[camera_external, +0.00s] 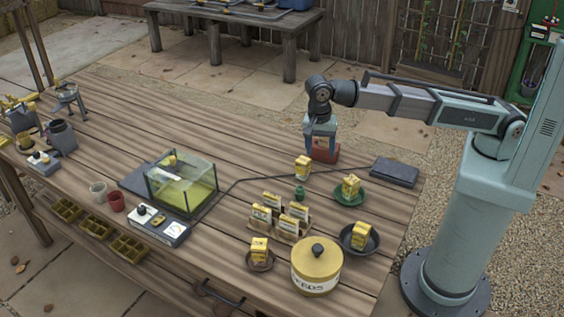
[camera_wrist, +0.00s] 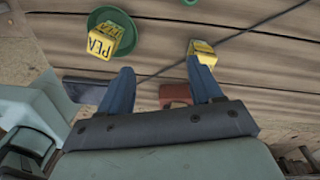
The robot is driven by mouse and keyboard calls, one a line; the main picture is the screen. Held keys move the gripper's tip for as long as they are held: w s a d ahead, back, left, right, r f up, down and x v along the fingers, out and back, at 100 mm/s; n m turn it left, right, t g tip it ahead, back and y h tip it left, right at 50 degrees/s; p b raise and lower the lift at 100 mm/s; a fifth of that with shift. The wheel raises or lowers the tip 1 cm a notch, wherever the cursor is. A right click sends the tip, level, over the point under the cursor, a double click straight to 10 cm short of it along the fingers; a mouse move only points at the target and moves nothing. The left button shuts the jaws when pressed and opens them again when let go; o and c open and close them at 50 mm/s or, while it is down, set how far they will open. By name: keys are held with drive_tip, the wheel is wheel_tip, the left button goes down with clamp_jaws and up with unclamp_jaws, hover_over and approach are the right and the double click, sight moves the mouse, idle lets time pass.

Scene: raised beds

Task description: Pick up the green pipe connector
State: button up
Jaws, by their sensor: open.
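The green pipe connector (camera_external: 300,193) is a small dark green piece standing on the wooden table, in front of a yellow seed box and left of the green saucer. In the wrist view a small green piece (camera_wrist: 189,2), probably the connector, is cut off by the top edge. My gripper (camera_external: 318,146) is above the table's back right part, farther back than the connector and apart from it. In the wrist view my gripper (camera_wrist: 160,70) has its two blue-grey fingers spread with nothing held between them.
A yellow box (camera_external: 303,167) stands near my fingers, with a red-brown block (camera_external: 327,153) behind. A green saucer (camera_external: 350,198) bears another yellow box. A dark slab (camera_external: 395,172), seed packets (camera_external: 281,216) and a yellow seed tin (camera_external: 316,268) surround the area. A thin cable crosses the table.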

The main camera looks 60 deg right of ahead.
hover_over(300, 188)
drive_tip(key=f, duration=0.1)
drive_tip(key=shift+n+t+y, duration=0.3)
drive_tip(key=shift+t, duration=0.1)
drive_tip(key=f, duration=0.8)
drive_tip(key=shift+w+d+f, duration=0.3)
drive_tip(key=shift+s+a+f, duration=0.1)
drive_tip(key=shift+s+f, duration=0.05)
drive_tip(key=shift+f, duration=1.15)
drive_tip(key=shift+s+a+f, duration=0.1)
drive_tip(key=shift+f, duration=1.2)
drive_tip(key=c, duration=1.1)
drive_tip(key=shift+r, duration=0.15)
